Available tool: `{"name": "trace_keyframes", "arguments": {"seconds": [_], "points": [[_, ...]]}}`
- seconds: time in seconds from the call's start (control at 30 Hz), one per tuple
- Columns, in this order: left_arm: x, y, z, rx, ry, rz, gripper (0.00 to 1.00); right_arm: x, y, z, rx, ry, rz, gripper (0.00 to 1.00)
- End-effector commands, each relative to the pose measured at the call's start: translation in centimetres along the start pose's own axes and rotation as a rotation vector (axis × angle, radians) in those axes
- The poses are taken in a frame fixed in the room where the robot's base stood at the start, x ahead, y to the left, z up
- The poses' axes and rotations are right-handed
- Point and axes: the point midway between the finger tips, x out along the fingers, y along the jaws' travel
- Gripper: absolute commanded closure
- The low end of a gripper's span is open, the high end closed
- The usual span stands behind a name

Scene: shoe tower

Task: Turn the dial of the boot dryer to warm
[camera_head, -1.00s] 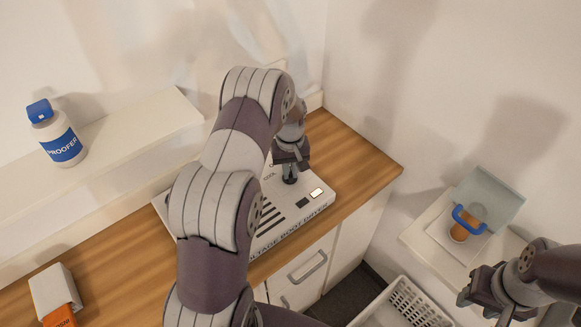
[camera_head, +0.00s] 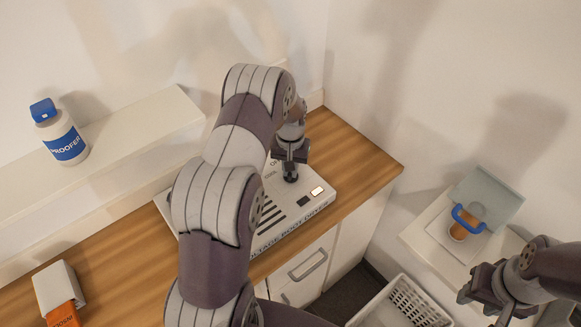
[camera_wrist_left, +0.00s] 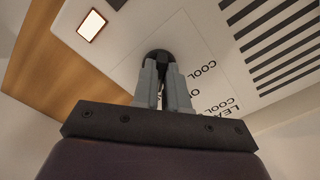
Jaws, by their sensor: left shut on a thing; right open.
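The boot dryer (camera_head: 306,207) is a flat white box with dark vent slots, lying on the wooden counter. Its dark round dial (camera_head: 290,178) is on the top face, and it also shows in the left wrist view (camera_wrist_left: 159,55). My left gripper (camera_head: 290,168) points down from above and is shut on the dial, with its fingers (camera_wrist_left: 162,75) on either side of the knob. Printed labels reading "COOL" show beside the dial; the dial's pointer is hidden. My right gripper (camera_head: 484,300) is open and empty at the lower right, away from the dryer.
A white bottle with a blue cap (camera_head: 60,135) stands on the ledge at left. A white box with an orange part (camera_head: 58,292) sits at the counter's front left. A white basket (camera_head: 402,305) and a stand with a blue-handled item (camera_head: 467,222) are at right.

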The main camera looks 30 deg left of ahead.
Motion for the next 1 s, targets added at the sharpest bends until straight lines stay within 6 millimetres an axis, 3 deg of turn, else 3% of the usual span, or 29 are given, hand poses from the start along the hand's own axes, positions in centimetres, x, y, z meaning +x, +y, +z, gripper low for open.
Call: {"name": "trace_keyframes", "arguments": {"seconds": [0.17, 0.2, 0.27, 0.63, 1.0], "points": [[-0.1, 0.0, -0.1, 0.002, 0.002, -0.001, 1.00, 0.0, 0.0, 0.0, 0.000, 0.000, 0.000, 0.57], [-0.1, 0.0, -0.1, 0.002, 0.002, -0.001, 0.81, 0.0, 0.0, 0.0, 0.000, 0.000, 0.000, 0.57], [-0.1, 0.0, -0.1, 0.002, 0.002, -0.001, 0.62, 0.0, 0.0, 0.0, 0.000, 0.000, 0.000, 0.57], [-0.8, 0.0, -0.1, 0.000, 0.005, 0.000, 0.62, 0.1, 0.0, 0.0, 0.000, 0.000, 0.000, 0.57], [-10.0, 0.0, -0.1, 0.001, 0.005, 0.000, 0.62, 1.1, 0.0, 0.1, 0.000, 0.000, 0.000, 0.57]]}}
